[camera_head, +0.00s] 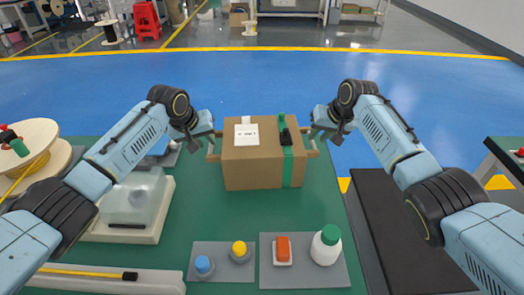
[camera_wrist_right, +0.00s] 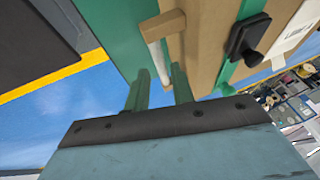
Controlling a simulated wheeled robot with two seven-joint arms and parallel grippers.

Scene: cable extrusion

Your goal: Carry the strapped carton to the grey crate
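The strapped carton (camera_head: 258,165) is a brown box with a green strap, a black buckle and a white label. It appears to rest upright on the green table in the head view. A bar handle sticks out on each side. My left gripper (camera_head: 211,147) is at the left handle; whether its fingers are shut is too small to tell. My right gripper (camera_head: 313,143) is at the right handle. In the right wrist view its green fingers (camera_wrist_right: 159,90) stand apart, with the pale handle bar (camera_wrist_right: 157,55) between or just beyond their tips. I cannot make out a grey crate for certain.
In front of the carton lie grey plates with a blue knob (camera_head: 203,265), a yellow knob (camera_head: 239,249), an orange block (camera_head: 283,247) and a green-capped bottle (camera_head: 325,245). A clear box (camera_head: 135,197) and a cable spool (camera_head: 28,145) stand left. A dark surface (camera_head: 400,225) lies right.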

